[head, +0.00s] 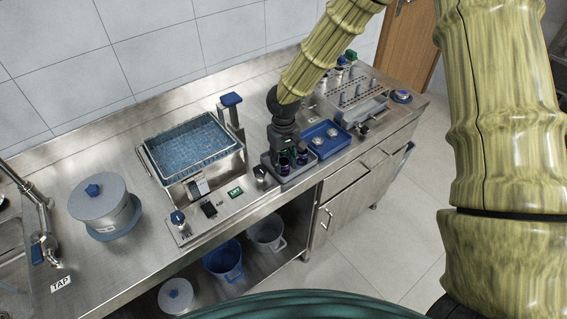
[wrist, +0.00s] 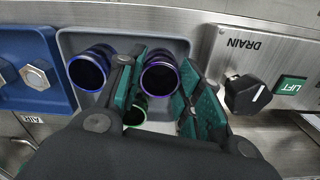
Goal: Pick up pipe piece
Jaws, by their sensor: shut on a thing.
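My gripper (wrist: 162,72) has its teal-padded fingers on either side of a dark pipe piece (wrist: 160,82) with a purple-blue rim and is shut on it. The piece is at the grey tray (wrist: 75,42); I cannot tell whether it is lifted. A second similar pipe piece (wrist: 90,68) stands to its left, outside the fingers. A green-rimmed piece (wrist: 135,112) is partly hidden between the fingers. In the head view, my gripper (head: 291,150) is over the grey tray (head: 288,183) and hides part of it.
A blue tray (head: 325,139) with metal nuts is beside the grey tray. Left are the panel with a black DRAIN knob (wrist: 247,95) and green LIFT button (wrist: 290,91), and a blue mesh basket (head: 190,147). A pegged rack (head: 352,90) stands behind. A lidded pot (head: 101,205) is far left.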

